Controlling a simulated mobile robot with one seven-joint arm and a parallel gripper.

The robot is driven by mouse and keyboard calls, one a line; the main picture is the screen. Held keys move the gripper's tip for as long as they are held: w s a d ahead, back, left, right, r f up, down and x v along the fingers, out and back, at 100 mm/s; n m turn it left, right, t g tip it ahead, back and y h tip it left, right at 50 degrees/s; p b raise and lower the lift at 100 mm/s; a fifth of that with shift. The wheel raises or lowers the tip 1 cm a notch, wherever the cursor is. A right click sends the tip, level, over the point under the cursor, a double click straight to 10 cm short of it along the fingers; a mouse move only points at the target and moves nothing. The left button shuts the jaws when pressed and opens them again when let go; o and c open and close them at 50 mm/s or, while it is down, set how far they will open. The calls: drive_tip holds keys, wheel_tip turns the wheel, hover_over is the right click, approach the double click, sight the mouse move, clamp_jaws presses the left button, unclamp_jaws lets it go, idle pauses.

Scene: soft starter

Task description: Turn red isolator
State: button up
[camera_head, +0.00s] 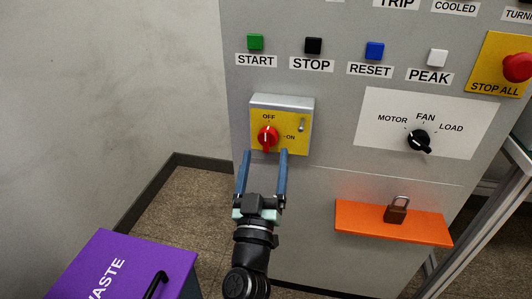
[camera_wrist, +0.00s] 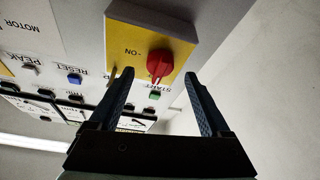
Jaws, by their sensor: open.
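The red isolator knob (camera_head: 267,137) sits on a yellow plate (camera_head: 293,145) on a grey box on the panel front, with OFF above it and ON to its right. Its handle looks about upright, in line with OFF. My gripper (camera_head: 265,153) is open just below and in front of the plate, its two blue fingers pointing up at the panel. In the wrist view the red knob (camera_wrist: 159,64) appears beyond the fingertips, between the two fingers (camera_wrist: 157,75). The fingers look apart from the knob; the exact gap is hard to tell.
A small metal toggle (camera_head: 301,125) is on the plate right of the knob. A black selector (camera_head: 419,140) and an orange shelf (camera_head: 370,222) with a padlock (camera_head: 396,209) are to the right. A purple waste bin (camera_head: 150,262) stands at lower left. Buttons line the panel above.

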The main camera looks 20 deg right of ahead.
sight(267, 147)
drive_tip(key=shift+b+x, duration=0.4)
drive_tip(key=shift+x, duration=1.35)
drive_tip(key=shift+c, duration=0.3)
clamp_jaws()
